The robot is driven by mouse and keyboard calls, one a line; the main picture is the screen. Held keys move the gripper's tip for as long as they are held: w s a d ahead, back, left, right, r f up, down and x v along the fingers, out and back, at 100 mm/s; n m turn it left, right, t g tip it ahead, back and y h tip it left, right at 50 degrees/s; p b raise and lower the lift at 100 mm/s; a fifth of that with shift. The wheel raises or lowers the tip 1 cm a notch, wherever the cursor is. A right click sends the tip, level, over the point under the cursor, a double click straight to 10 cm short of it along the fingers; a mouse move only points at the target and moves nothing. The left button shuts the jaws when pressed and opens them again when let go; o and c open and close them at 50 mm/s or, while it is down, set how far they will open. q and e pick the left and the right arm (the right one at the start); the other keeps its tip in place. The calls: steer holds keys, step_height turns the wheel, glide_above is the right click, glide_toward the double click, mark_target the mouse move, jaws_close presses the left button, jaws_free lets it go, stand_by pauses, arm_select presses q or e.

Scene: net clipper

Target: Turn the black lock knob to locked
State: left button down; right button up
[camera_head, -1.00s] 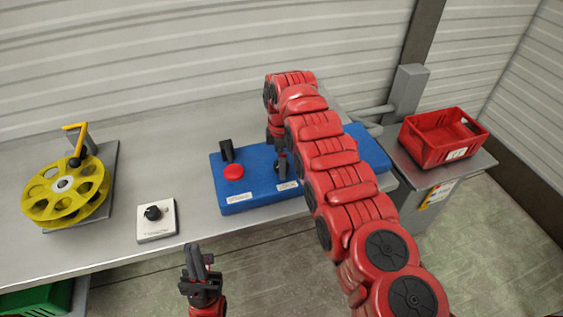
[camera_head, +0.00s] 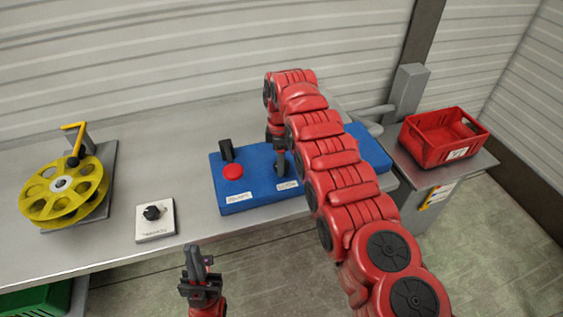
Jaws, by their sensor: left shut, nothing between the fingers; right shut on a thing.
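My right gripper (camera_head: 281,166) points down at the front of the blue box (camera_head: 260,205), right of its red button (camera_head: 233,172). It is shut on a small part there, mostly hidden by the fingers. I cannot tell whether that part is the black lock knob, nor how it is turned. Another black knob (camera_head: 152,212) sits on a white plate left of the blue box, with no gripper near it. My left gripper (camera_head: 196,258) is shut and empty, low in front of the table's front edge.
A black upright part (camera_head: 226,150) stands behind the red button. A yellow reel with a crank (camera_head: 64,188) is at the far left. A red crate (camera_head: 442,138) stands on the right. My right arm covers part of the blue box. The grey tabletop between reel and box is mostly clear.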

steer(key=shift+w+m+b, duration=0.1)
steer(key=shift+m+b, duration=0.25)
steer(key=shift+m, duration=1.35)
steer(key=m, duration=0.3)
steer(key=shift+m+b, duration=0.3)
steer(key=m, duration=0.3)
steer(key=shift+r+m, duration=0.1)
steer(key=shift+m, duration=0.3)
steer(key=m, duration=1.1)
steer(key=shift+m, duration=0.4)
steer(key=o, duration=1.4)
